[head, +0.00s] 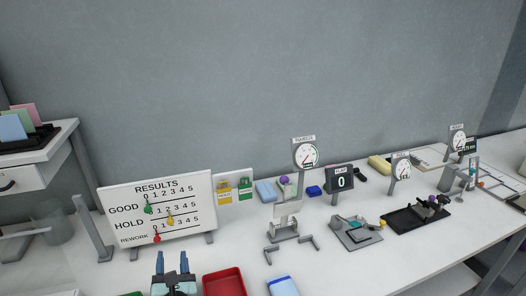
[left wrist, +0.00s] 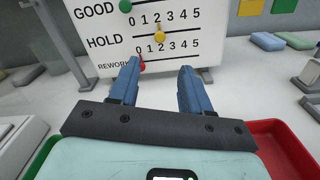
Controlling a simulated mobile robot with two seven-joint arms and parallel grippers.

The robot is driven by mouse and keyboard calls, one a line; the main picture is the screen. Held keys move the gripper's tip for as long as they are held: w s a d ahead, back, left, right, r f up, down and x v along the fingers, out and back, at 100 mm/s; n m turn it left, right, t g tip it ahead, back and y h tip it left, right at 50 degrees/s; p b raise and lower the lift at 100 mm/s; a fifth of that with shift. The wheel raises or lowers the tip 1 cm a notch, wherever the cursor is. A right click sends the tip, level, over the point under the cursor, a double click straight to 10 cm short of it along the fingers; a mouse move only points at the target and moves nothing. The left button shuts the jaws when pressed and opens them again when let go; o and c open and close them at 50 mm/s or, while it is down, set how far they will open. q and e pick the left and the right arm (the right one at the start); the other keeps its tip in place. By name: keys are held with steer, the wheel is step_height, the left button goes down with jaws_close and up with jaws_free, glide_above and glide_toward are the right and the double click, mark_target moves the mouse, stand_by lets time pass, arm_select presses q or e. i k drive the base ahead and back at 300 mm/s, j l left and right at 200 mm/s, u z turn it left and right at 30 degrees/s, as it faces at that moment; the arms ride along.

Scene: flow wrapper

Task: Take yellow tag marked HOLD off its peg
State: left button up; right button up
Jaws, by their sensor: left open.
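The yellow tag (head: 224,191) hangs on a small pale board (head: 233,174) at the back, right of the results board. A green tag (head: 244,189) hangs just right of it. In the left wrist view the yellow tag (left wrist: 250,7) is cut off by the top edge, and its lettering is not readable. My left gripper (head: 172,261) is open and empty. It points at the results board from the front, well short of the yellow tag and to its left. Its two blue fingers (left wrist: 159,78) also show in the left wrist view. My right gripper is not in view.
The results board (head: 157,206) carries green, yellow and red markers in rows. A red tray (head: 224,284) lies right of my left gripper. A metal stand (head: 284,224), gauges and a display (head: 340,180) stand further right. The bench between gripper and board is clear.

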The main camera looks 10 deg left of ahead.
mark_target(225, 195)
steer(key=k+l, duration=0.7)
steer(key=k, duration=0.15)
